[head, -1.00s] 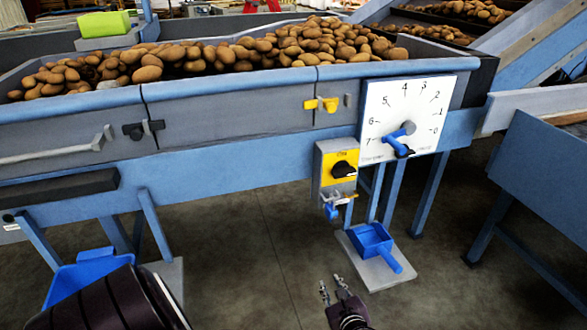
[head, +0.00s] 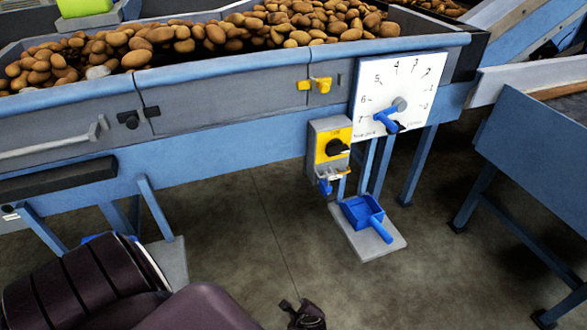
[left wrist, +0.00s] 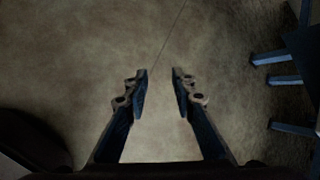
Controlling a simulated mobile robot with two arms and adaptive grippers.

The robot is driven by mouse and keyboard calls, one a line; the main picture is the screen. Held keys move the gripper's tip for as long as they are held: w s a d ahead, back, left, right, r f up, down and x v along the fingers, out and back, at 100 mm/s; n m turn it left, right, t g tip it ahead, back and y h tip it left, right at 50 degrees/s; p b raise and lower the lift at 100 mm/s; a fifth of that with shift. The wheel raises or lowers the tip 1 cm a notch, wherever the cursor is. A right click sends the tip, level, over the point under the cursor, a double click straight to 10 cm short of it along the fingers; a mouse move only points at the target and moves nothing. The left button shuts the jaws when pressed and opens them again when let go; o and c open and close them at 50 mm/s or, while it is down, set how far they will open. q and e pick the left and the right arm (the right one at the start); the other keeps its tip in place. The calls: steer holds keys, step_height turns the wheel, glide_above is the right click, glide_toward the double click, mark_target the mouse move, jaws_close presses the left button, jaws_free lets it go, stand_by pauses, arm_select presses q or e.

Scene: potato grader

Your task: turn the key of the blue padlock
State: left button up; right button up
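The blue padlock (head: 325,187) hangs at the underside of the yellow-faced switch box (head: 333,145) on the front of the grader. It is small in the head view and its key cannot be made out. My left gripper (head: 303,315) is at the bottom edge of the head view, below the padlock in the picture and apart from it. In the left wrist view my left gripper (left wrist: 159,75) has its two fingers apart with only bare floor between them. The padlock does not show in that view. My right gripper is not in view.
A white dial plate (head: 385,80) with a blue handle is right of the box. A blue scoop (head: 365,211) rests on a grey foot plate (head: 371,242) below. Yellow (head: 320,84) and black (head: 132,119) latches are on the grader's side. Another blue frame (head: 535,150) stands right.

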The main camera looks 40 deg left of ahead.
arm_select(q)
steer(key=shift+s+d+f+n, duration=0.1)
steer(key=shift+s+f+n, duration=0.3)
steer(key=shift+s, duration=0.4)
